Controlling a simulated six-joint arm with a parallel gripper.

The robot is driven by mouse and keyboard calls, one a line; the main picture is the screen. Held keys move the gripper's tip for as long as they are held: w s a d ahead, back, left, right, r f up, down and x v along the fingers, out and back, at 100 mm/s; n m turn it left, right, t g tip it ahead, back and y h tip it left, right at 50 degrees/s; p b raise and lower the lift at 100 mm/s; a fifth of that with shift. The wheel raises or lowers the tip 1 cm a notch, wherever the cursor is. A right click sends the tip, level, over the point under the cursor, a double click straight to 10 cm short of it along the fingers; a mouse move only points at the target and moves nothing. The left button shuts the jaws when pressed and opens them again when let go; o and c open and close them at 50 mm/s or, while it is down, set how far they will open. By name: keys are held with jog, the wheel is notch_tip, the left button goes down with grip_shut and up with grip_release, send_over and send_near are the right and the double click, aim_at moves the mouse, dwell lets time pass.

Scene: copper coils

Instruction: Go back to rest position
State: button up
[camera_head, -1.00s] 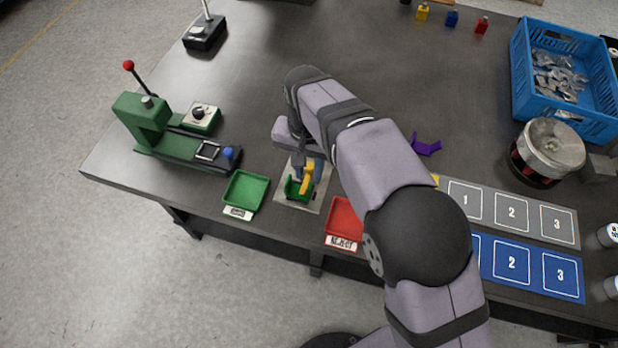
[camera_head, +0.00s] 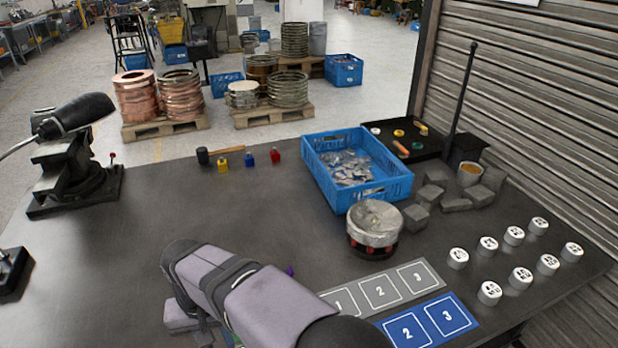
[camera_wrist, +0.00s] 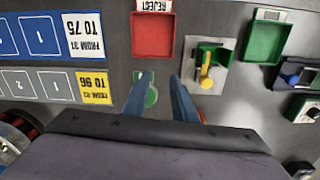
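My gripper (camera_wrist: 161,82) shows in the wrist view as two blue fingers pointing down over the dark table. The fingers are apart, and I see nothing held between them. In the head view my arm reaches in from the bottom edge, and the fingers cannot be made out. In the wrist view the green fixture with a yellow lever (camera_wrist: 206,66) stands right of the fingers, between the empty red reject tray (camera_wrist: 153,36) and the empty green tray (camera_wrist: 265,42).
In the head view a blue crate (camera_head: 393,187) of metal parts stands behind a round metal pot (camera_head: 374,226). Grey and blue numbered mats (camera_head: 430,318) lie at the front. Several white cylinders (camera_head: 489,292) stand at right. Copper coils (camera_head: 181,96) sit on a floor pallet behind.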

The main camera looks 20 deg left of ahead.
jog(key=w+d+r+m, duration=0.1)
jog(key=w+d, duration=0.4)
jog(key=d, duration=0.3)
jog(key=w+d+m, duration=0.2)
jog(key=w+d, duration=0.3)
jog(key=d, duration=0.3)
jog(key=w+d+r+m, duration=0.1)
jog(key=w+d, duration=0.4)
jog(key=d, duration=0.3)
jog(key=s+d+f+m, duration=0.1)
jog(key=s+d, duration=0.3)
jog(key=d, duration=0.8)
jog(key=s+d+f+m, duration=0.2)
jog(key=s+d, duration=0.3)
jog(key=d, duration=0.6)
jog(key=shift+d+f+m, duration=0.15)
jog(key=shift+d+m, duration=0.2)
jog(key=shift+m, duration=0.05)
